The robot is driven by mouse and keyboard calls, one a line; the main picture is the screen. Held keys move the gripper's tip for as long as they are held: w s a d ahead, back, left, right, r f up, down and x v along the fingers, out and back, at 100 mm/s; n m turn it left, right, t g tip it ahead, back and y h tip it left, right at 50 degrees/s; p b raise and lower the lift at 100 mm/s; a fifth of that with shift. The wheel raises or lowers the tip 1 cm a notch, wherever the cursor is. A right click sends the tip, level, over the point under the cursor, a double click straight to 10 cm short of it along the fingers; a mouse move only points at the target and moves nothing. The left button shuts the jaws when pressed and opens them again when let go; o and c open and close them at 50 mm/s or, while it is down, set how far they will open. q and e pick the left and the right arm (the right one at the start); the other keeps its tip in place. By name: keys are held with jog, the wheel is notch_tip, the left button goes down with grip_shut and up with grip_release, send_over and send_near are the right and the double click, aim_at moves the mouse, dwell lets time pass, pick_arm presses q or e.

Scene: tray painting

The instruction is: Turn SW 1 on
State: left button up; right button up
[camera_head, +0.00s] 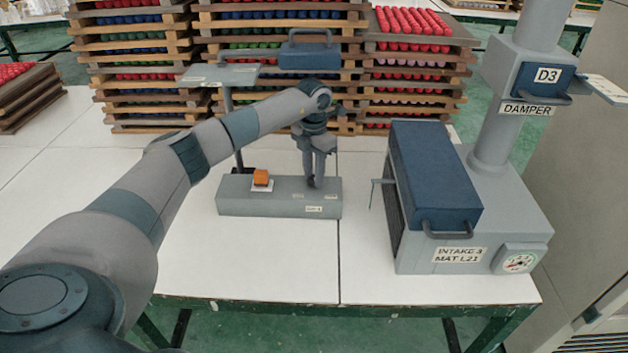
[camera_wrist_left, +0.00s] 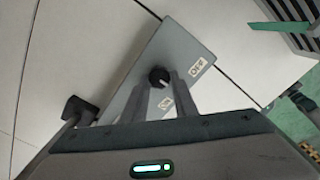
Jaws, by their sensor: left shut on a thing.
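The grey switch box (camera_head: 235,203) stands on the white table, with an orange button (camera_head: 261,177) on its left part and a small front label, too small to read surely. Its black rotary knob (camera_wrist_left: 157,73) has a pale mark pointing towards the lower right in the left wrist view. An OFF label (camera_wrist_left: 197,67) lies right of the knob, and another label (camera_wrist_left: 165,103), probably ON, lies below it. My left gripper (camera_head: 314,182) points down over the box's right part and is shut on the knob, its fingers on either side. My right gripper is not in view.
A grey intake unit with a blue cover (camera_head: 435,175) and gauge (camera_head: 518,262) stands right of the box. A grey stand (camera_head: 228,120) rises behind it. Stacked wooden trays (camera_head: 240,60) fill the back. The table front (camera_head: 270,265) is clear.

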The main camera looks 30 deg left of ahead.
pick_arm(q)
jog(key=m+b, duration=0.2)
jog(key=m, duration=0.1)
jog(key=shift+a+f+m, duration=0.1)
jog(key=shift+a+m, duration=0.05)
jog(key=shift+m, duration=0.15)
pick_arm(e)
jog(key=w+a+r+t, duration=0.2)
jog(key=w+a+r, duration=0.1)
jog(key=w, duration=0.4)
pick_arm(q)
jog(key=shift+m+b, duration=0.3)
jog(key=shift+m, duration=0.2)
jog(key=shift+w+m+b, duration=0.1)
jog(key=shift+m+b, duration=0.45)
jog(key=shift+m, duration=0.65)
jog(key=shift+m+b, duration=0.3)
jog(key=shift+m, duration=0.6)
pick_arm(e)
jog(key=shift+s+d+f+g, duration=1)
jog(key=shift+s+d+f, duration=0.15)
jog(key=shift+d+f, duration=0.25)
pick_arm(q)
jog(key=shift+r, duration=0.2)
jog(key=o, duration=1)
jog(key=shift+o, duration=0.2)
